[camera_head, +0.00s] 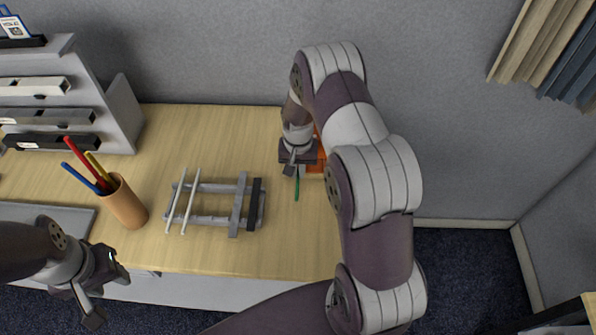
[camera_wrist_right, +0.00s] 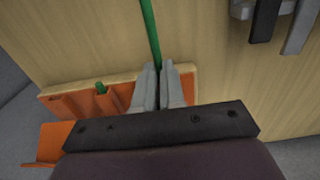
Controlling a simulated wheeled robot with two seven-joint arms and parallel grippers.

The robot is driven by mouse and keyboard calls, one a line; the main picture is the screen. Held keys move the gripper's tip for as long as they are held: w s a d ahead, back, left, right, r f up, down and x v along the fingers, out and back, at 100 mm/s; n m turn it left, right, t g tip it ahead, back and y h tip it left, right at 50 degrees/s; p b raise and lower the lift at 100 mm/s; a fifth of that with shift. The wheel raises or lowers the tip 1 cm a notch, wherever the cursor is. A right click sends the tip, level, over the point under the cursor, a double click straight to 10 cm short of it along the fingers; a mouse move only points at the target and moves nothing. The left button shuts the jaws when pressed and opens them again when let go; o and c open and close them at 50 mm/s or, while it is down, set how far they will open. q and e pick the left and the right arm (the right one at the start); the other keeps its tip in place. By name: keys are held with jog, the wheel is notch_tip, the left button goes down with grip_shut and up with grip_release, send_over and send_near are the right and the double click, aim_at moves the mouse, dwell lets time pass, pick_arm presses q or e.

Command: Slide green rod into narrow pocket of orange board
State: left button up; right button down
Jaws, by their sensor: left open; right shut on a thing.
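The green rod (camera_head: 297,190) is thin and sticks out from my right gripper (camera_head: 295,170) at the back right of the table. In the right wrist view the rod (camera_wrist_right: 149,32) runs up and away from between the closed fingers (camera_wrist_right: 161,72). The orange board (camera_head: 315,168) is mostly hidden behind my right arm. Whether the held rod touches the board I cannot tell. My left gripper (camera_head: 108,297) is open and empty off the table's front left edge.
A grey rack (camera_head: 214,188) with rails stands mid-table, left of the rod. A tan cup (camera_head: 126,203) with coloured pens stands further left, near a grey shelf unit (camera_head: 118,112). A wall (camera_head: 215,60) closes the back. Bare wood lies in front of the rod.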

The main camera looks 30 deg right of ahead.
jog(key=shift+w+d, duration=0.1)
jog(key=shift+w, duration=0.1)
jog(key=c, duration=1.1)
grip_release()
jog(key=shift+c, duration=0.2)
notch_tip(320, 180, up, 13)
jog(key=b, duration=0.2)
jog(key=shift+b, duration=0.35)
jog(key=shift+f, duration=0.15)
